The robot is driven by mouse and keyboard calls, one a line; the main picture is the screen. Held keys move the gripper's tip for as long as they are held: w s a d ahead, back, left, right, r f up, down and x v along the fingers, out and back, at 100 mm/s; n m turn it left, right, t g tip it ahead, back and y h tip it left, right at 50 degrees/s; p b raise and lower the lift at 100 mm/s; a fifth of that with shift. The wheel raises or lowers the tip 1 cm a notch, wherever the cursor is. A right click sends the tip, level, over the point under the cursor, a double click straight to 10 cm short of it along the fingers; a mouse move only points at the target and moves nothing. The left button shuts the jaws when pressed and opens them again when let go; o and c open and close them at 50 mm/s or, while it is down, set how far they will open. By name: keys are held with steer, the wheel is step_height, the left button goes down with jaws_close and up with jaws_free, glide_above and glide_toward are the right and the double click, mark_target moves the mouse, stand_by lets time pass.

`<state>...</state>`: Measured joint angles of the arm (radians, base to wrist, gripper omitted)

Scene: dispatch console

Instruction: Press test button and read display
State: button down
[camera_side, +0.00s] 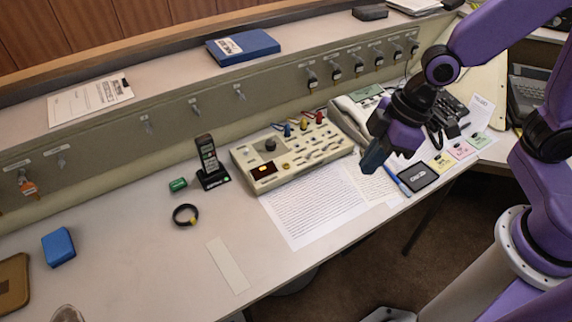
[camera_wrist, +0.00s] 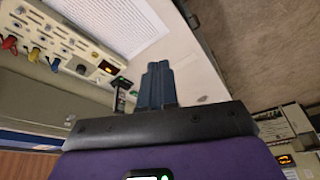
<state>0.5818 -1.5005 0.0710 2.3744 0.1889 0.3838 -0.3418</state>
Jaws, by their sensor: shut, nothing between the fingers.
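A beige control box (camera_side: 290,150) stands mid-desk with knobs, switches and colored plugs on top. Its small dark display (camera_side: 264,171) glows orange-red at the front left corner; the digits are too small to read. The box also shows at the upper left of the wrist view (camera_wrist: 75,50), with its display lit (camera_wrist: 107,67). I cannot tell which control is the test button. My gripper (camera_side: 374,160) is shut and empty, tilted down above the papers to the right of the box, apart from it. Its closed dark fingers also show in the wrist view (camera_wrist: 157,72).
A cordless handset (camera_side: 209,160) stands in its cradle left of the box. A desk telephone (camera_side: 362,105) is behind my gripper. Papers (camera_side: 312,205) lie in front of the box, with a black framed card (camera_side: 418,177) to the right.

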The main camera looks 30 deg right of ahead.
steer(key=w+a+f+t, duration=0.2)
steer(key=w+f, duration=0.1)
steer(key=w, duration=0.3)
steer(key=w+a+f+t, duration=0.1)
steer(key=w+a+f, duration=0.15)
steer(key=w, duration=0.45)
steer(key=m+t+h, duration=0.1)
steer(key=t+h, duration=0.1)
steer(key=t, duration=0.2)
glide_above(288, 167)
step_height(288, 167, down, 5)
steer(key=shift+f, duration=0.15)
steer(key=shift+f, duration=0.1)
steer(key=shift+f, duration=4.35)
steer(key=shift+f, duration=0.1)
steer(key=shift+f, duration=0.3)
